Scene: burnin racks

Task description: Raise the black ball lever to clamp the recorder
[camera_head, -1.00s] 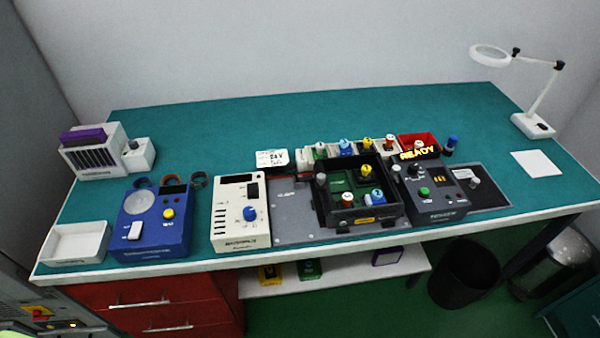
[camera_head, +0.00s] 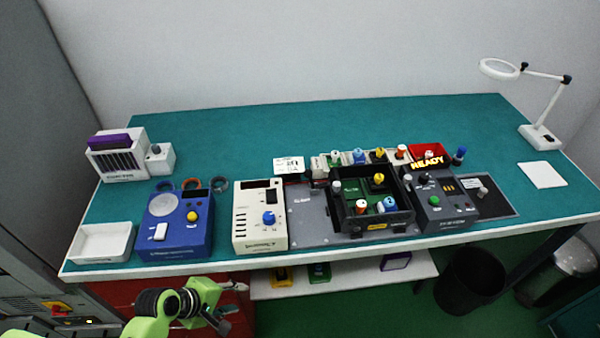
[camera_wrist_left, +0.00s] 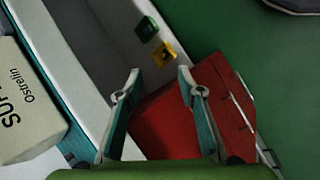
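The black open-topped box (camera_head: 398,225) sits on a grey plate at the bench's front centre, holding several coloured knobbed pieces. A grey knob (camera_head: 336,186) stands at its left side. Another small knob (camera_head: 482,192) stands on the dark plate at right. I cannot tell which part is the black ball lever, or which unit is the recorder. My left gripper (camera_head: 218,322) is in front of the bench, below its front edge and far from the black box. In the left wrist view its two fingers (camera_wrist_left: 158,82) are apart with nothing between them. My right gripper is not in view.
A cream control unit (camera_head: 247,222), a blue unit (camera_head: 160,236) and a white tray (camera_head: 125,243) line the front left edge. A black "READY" unit (camera_head: 437,213) adjoins the box. Red drawers (camera_wrist_left: 165,125) and a low shelf lie beneath. The bench's back is clear.

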